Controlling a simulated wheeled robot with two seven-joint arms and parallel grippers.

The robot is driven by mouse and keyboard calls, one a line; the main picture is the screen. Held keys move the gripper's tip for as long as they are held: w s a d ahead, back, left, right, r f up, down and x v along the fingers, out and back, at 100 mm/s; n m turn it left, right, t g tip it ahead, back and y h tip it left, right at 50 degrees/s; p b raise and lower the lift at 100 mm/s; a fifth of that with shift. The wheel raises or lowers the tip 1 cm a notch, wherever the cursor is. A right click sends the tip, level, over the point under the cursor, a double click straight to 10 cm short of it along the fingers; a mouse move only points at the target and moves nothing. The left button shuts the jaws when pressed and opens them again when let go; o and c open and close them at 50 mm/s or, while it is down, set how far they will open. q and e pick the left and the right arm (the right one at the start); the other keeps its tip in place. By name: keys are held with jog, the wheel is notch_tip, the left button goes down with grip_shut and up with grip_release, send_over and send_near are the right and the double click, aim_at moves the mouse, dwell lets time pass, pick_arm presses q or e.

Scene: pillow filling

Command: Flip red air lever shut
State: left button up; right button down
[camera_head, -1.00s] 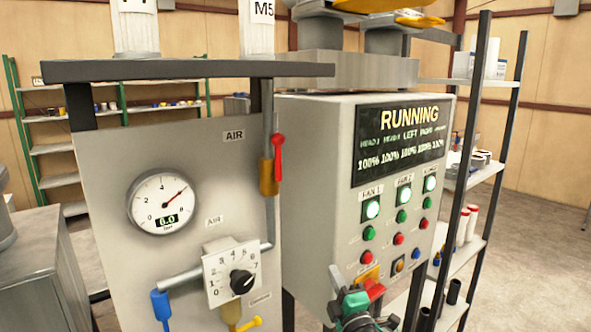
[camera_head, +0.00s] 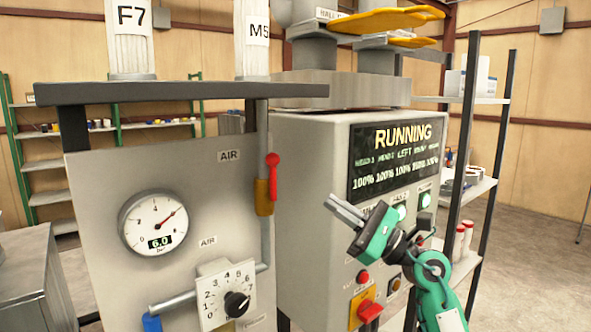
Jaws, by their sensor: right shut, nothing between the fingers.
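The red air lever (camera_head: 272,177) stands upright along the grey vertical pipe, on a brass valve body (camera_head: 264,197) at the right edge of the grey air panel (camera_head: 100,180). An AIR label (camera_head: 229,156) is to its left. My right gripper (camera_head: 340,207) is raised in front of the control cabinet, to the right of and a little below the lever. Its fingers point up and left, are shut, and hold nothing. It is apart from the lever. My left gripper is not in view.
The round gauge (camera_head: 154,224) reads 6.0. A numbered dial (camera_head: 228,294) sits low on the panel. The control cabinet (camera_head: 310,190) shows RUNNING on its screen (camera_head: 402,158). A red switch on a yellow plate (camera_head: 367,309) is below my right gripper.

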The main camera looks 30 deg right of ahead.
aim_at(273, 179)
jog(key=d+n+h, duration=0.1)
jog(key=d+r+n+g+h, duration=0.1)
jog(key=n, duration=0.1)
jog(key=d+r+n+h, duration=0.1)
jog(key=d+n, duration=0.1)
jog(key=shift+s+d+g+h, duration=0.1)
jog(key=shift+s+g+h, duration=0.2)
jog(key=shift+s+h, duration=0.1)
jog(key=shift+w+r, duration=0.1)
jog(key=shift+r, duration=0.05)
jog(key=s+a+r+p+x, duration=0.1)
jog(key=a+p+x, duration=0.1)
jog(key=p+x, duration=0.6)
jog(key=shift+a+p+x, duration=0.25)
jog(key=shift+p+x, duration=0.05)
jog(key=shift+x, duration=1.9)
jog(key=shift+s, duration=0.15)
